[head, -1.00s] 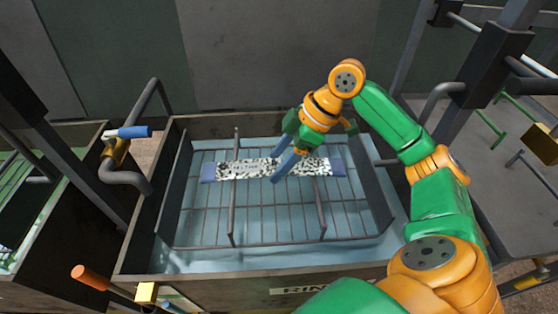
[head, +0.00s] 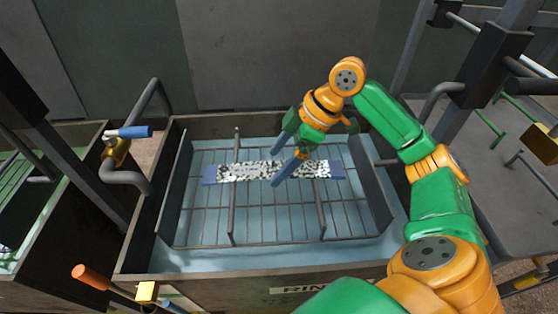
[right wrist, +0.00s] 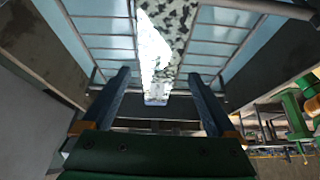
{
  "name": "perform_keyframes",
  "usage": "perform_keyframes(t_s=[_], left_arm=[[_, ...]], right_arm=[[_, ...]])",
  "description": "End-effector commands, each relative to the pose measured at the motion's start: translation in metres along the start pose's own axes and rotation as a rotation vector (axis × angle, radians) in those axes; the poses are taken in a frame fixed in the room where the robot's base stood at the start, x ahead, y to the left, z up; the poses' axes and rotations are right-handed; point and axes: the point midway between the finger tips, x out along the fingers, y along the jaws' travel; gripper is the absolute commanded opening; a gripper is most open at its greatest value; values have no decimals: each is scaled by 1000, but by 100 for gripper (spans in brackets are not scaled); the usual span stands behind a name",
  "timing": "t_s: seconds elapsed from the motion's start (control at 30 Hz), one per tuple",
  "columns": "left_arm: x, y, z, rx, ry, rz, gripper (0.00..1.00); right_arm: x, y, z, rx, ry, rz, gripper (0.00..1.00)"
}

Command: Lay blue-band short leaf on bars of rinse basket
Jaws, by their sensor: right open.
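The blue-band short leaf (head: 255,171), a speckled black-and-white strip with blue ends and a pale label, lies flat across the bars of the rinse basket (head: 232,222). In the right wrist view the leaf (right wrist: 178,22) runs away between the fingers, with one blue end showing. My right gripper (head: 282,160) is just above the leaf's right half, its two blue fingers spread to either side of the strip. My left gripper is not in view.
The basket sits in a dark-walled tank (head: 200,275) of pale blue liquid. A pipe with a blue-handled valve (head: 130,132) stands at the left, beside another tank. An orange-handled lever (head: 95,280) is at the front left. Dark posts stand at right.

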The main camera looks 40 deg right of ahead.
Motion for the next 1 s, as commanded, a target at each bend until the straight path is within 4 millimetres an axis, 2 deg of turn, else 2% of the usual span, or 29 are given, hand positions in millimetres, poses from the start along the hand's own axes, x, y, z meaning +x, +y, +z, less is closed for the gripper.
perform_keyframes(t_s=[0.2, 0.3, 0.4, 0.57, 1.0], left_arm=[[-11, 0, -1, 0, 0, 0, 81], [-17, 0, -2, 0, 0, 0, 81], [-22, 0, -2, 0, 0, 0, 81], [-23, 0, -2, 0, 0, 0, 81], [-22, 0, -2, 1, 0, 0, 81]], right_arm=[[-66, 1, -2, 2, 2, 8, 93], [-92, 1, -2, 2, 2, 7, 93], [-109, 1, -2, 1, 1, 5, 93], [-118, 0, 0, 1, 0, 2, 93], [-117, 0, 0, 1, 0, 2, 93]])
